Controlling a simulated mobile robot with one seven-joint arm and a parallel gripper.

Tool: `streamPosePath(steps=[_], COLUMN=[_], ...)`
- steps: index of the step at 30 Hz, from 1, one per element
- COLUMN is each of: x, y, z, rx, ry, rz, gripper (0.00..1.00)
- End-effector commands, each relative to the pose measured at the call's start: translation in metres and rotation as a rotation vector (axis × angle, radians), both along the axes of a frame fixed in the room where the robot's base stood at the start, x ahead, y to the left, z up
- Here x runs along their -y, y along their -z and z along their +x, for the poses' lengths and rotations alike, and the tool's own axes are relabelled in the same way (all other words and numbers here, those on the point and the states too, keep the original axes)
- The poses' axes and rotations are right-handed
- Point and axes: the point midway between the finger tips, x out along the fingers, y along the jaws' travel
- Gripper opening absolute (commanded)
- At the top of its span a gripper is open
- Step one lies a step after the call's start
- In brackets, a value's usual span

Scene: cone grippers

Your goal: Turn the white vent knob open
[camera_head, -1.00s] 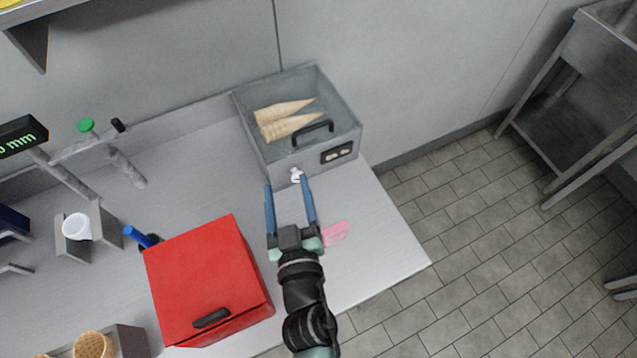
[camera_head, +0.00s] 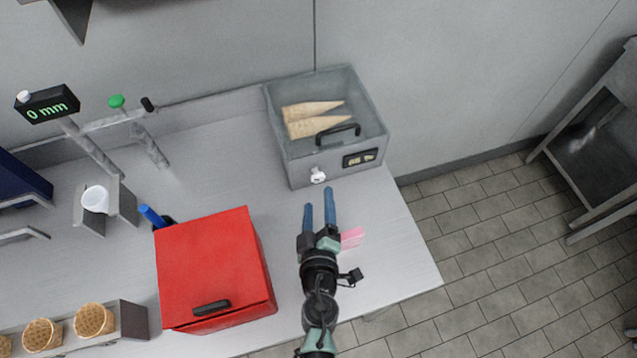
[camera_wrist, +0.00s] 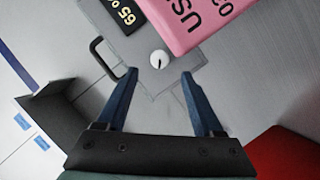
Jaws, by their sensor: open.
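The white vent knob (camera_head: 318,175) sits low on the front of a grey metal box (camera_head: 300,172) with a clear top. Two cones (camera_head: 315,125) lie inside. In the wrist view the knob (camera_wrist: 159,59) is a round white cap with a small dark mark. My gripper (camera_head: 318,198) is in front of the box with its blue fingers pointing at the knob. It is open and empty, and the knob is ahead of the fingertips, apparently untouched. In the wrist view the gripper (camera_wrist: 159,73) has the knob centred between its fingers. The knob's exact turn is hard to read.
A black handle (camera_head: 338,135) and a dark display (camera_head: 360,158) are on the box. A red case (camera_head: 215,265) stands to the left. The table (camera_head: 395,245) is clear at its right edge.

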Motion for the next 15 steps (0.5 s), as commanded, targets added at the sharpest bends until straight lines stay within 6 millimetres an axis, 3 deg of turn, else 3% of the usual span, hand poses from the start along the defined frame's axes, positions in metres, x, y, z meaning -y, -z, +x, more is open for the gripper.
streamPosePath(steps=[6, 15], x=[0.000, -0.001], y=[0.010, 0.016], z=[0.037, 0.059], rx=[0.002, 0.000], ry=[0.000, 0.000], rz=[0.000, 0.000], gripper=[0.68, 0.68])
